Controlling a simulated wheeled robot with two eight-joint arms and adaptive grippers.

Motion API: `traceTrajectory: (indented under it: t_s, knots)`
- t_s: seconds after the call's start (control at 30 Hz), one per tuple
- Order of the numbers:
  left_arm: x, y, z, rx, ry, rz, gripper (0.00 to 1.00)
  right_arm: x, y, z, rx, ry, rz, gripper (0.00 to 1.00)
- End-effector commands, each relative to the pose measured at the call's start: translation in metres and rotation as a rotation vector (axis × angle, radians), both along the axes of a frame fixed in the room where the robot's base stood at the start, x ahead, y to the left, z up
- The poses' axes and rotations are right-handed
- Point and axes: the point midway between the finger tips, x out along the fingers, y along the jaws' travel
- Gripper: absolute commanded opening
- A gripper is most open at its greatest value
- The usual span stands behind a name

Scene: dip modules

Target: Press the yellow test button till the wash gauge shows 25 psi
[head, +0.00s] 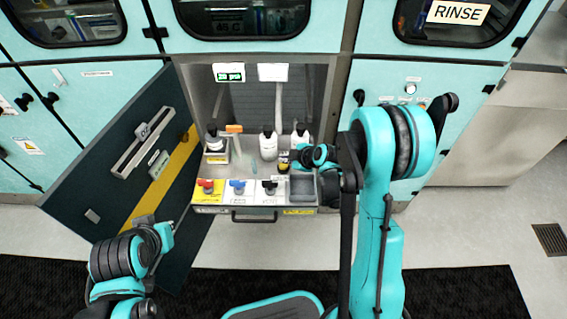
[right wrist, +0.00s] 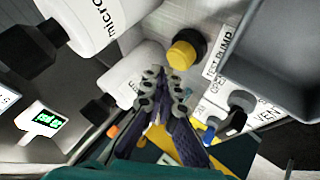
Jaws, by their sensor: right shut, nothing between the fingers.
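The yellow test button (right wrist: 187,50) sits in a black round housing beside the "TEST PUMP" label in the right wrist view. In the head view it shows small and dark-based (head: 283,156) in the bay. My right gripper (right wrist: 163,76) is shut and empty, its fingertips close to the button; I cannot tell whether they touch it. A display with green digits (head: 229,74), apparently the gauge, is at the back of the bay; its digits are too small to read surely. It also shows in the wrist view (right wrist: 45,122).
White bottles (head: 267,143) stand in the bay near the button. Red (head: 206,185), blue (head: 238,185) and black (head: 270,186) valve handles line the front, beside a grey tray (head: 302,187). A dark door (head: 110,175) stands open at the left.

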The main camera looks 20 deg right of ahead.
Motion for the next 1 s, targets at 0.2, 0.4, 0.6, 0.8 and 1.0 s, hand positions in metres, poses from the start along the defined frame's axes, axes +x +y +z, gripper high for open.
traceTrajectory:
  t_s: [0.2,0.4,0.6,0.8,1.0]
  knots:
    - [0.000,0.000,0.008,0.000,0.000,0.000,0.00,0.000,0.000,0.011,0.000,0.000,0.000,0.00]
    - [0.000,0.000,0.023,0.000,0.000,0.000,0.00,0.000,0.000,0.031,0.000,0.000,0.000,0.00]
    - [0.000,0.000,0.035,0.000,0.000,0.000,0.00,0.000,0.000,0.049,0.000,0.000,0.000,0.00]
    - [0.000,0.000,0.035,0.000,0.000,0.000,0.00,0.000,0.000,0.050,0.000,0.000,0.000,0.00]
    - [0.000,0.000,0.034,0.000,0.000,0.000,0.00,0.000,0.000,0.050,0.000,0.000,0.000,0.00]
